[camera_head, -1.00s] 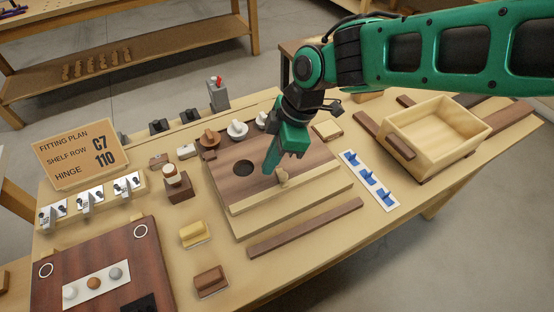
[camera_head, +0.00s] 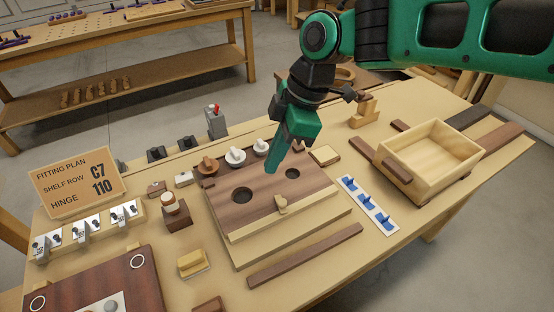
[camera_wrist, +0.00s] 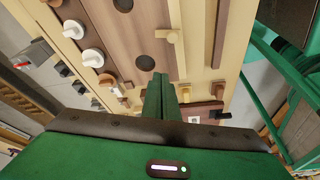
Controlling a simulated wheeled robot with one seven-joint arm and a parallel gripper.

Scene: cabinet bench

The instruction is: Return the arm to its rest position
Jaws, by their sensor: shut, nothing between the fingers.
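My green gripper (camera_head: 272,168) hangs above the brown cabinet door panel (camera_head: 228,208), fingers pointing down. Its fingers are together with nothing between them. In the wrist view the shut fingers (camera_wrist: 161,88) show over the same panel (camera_wrist: 185,58). The panel lies flat on the bench with two round dark holes, a light strip along its front edge and a small wooden knob (camera_head: 281,204) there. My gripper is apart from the panel and the knob.
White and brown knobs (camera_head: 235,156) stand behind the panel. A wooden box (camera_head: 440,182) is at the right, beside a white strip with blue pieces (camera_head: 368,204). A sign (camera_head: 78,182) and silver hinges (camera_head: 83,231) are at the left. A grey holder (camera_head: 216,122) stands at the back.

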